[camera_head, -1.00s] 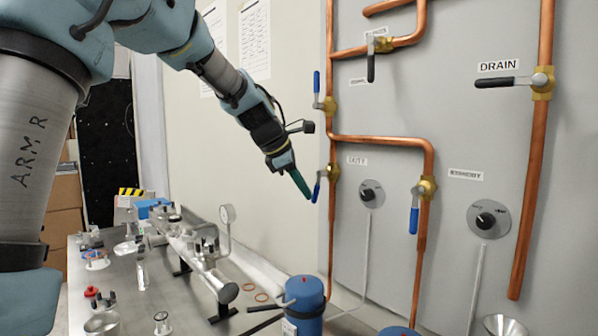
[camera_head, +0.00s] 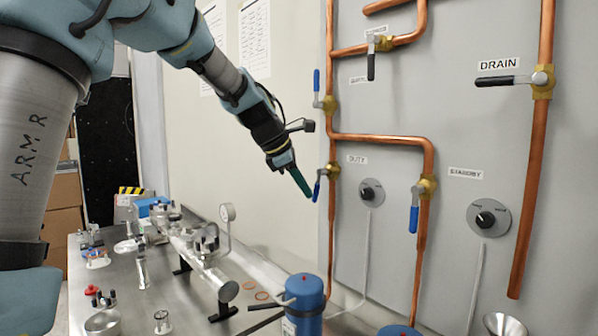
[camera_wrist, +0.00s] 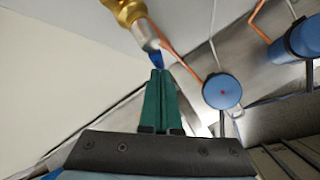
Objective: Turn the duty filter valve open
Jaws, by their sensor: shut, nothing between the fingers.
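The duty valve is a brass body (camera_head: 333,171) on a copper pipe, beside the DUTY label (camera_head: 357,160). Its blue lever (camera_head: 317,188) hangs down, slightly tilted, to the left of the pipe. My gripper (camera_head: 309,195) has green fingers, shut, with tips right at the lever from the left. In the wrist view the shut green fingers (camera_wrist: 160,75) point at the blue lever (camera_wrist: 154,56) below the brass body (camera_wrist: 126,12). The tips overlap the lever's end; I cannot tell whether they touch it. Nothing shows between the fingers.
A second blue-handled valve (camera_head: 415,215) hangs near the STANDBY label (camera_head: 465,173). Above is another blue lever (camera_head: 317,82). The DRAIN valve (camera_head: 510,81) has a black handle. Below stand a blue canister (camera_head: 304,300) and a metal bench (camera_head: 165,295) with fittings.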

